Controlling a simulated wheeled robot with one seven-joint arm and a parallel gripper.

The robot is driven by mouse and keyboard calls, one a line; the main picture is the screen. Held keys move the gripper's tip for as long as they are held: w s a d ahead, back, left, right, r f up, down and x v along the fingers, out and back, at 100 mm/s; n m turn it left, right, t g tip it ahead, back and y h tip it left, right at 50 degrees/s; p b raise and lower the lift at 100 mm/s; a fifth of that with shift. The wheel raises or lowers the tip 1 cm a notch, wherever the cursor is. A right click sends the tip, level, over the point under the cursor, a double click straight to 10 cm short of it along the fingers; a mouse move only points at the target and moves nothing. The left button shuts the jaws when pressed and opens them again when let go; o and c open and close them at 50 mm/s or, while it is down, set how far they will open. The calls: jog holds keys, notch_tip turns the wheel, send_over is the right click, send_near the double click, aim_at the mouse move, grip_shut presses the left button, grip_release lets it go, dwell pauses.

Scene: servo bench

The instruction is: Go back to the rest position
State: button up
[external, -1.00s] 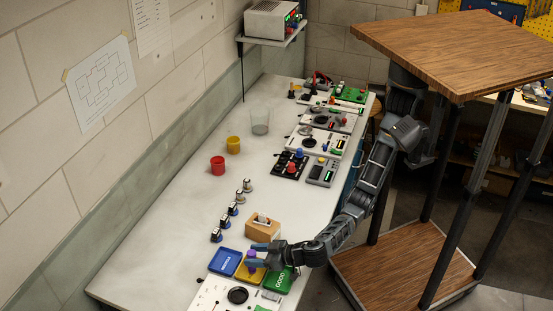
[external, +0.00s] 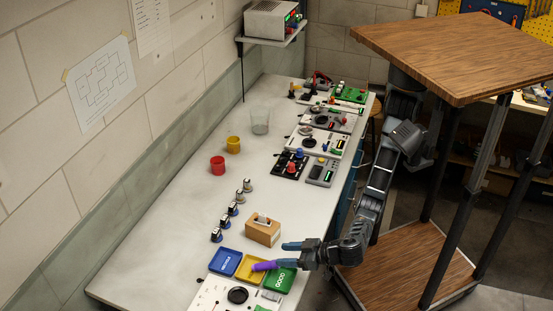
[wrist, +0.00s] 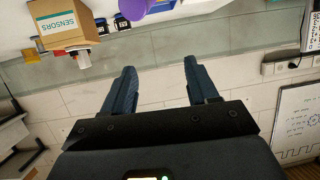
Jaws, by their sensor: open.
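My gripper (external: 283,255) is open over the right edge of the bench, beside the trays. In the wrist view its two dark blue fingers (wrist: 159,66) stand apart with nothing between them. A purple object (external: 264,266) lies at the yellow tray (external: 246,276), its right end close to the lower finger. I cannot tell whether they touch. It also shows, cut off, at the top of the wrist view (wrist: 130,8). My arm reaches down from the column at the right.
A blue tray (external: 225,262) and a green tray (external: 280,281) flank the yellow one. A cardboard box (external: 263,231) marked SENSORS (wrist: 62,24) stands just behind. Several knobs, a red cup (external: 217,165), a yellow cup (external: 233,145) and device panels occupy the bench.

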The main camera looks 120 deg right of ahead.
jog(key=s+f+n+y+p, duration=0.1)
jog(key=s+f, duration=0.1)
jog(key=s+f+n+t+y+p, duration=0.1)
jog(key=s+f+y, duration=0.1)
jog(key=f, duration=0.1)
jog(key=s+d+f+n+t+y, duration=0.1)
jog(key=s+f+y, duration=0.1)
jog(key=shift+s+f+p, duration=0.15)
jog(key=shift+s+p, duration=0.15)
jog(key=shift+p, duration=0.1)
jog(key=s+d+f+n+t+y+p, duration=0.15)
jog(key=s+y, duration=0.25)
jog(key=s, duration=0.5)
jog(key=s+d+g+y+p, duration=0.1)
jog(key=s+d+y, duration=0.2)
jog(key=s, duration=0.5)
jog(key=s+d+r+n+h+b, duration=0.1)
jog(key=s+d+n+b, duration=0.1)
jog(key=s+d, duration=0.6)
jog(key=s+d+r+n+t+h+b, duration=0.1)
jog(key=s+d+b, duration=0.2)
jog(key=s+d, duration=0.6)
jog(key=s, duration=0.5)
jog(key=shift+s+d+r+n+h, duration=0.2)
jog(key=shift+r+n+h, duration=0.05)
jog(key=shift+n+h, duration=0.15)
jog(key=shift+t, duration=0.25)
jog(key=shift+c, duration=0.2)
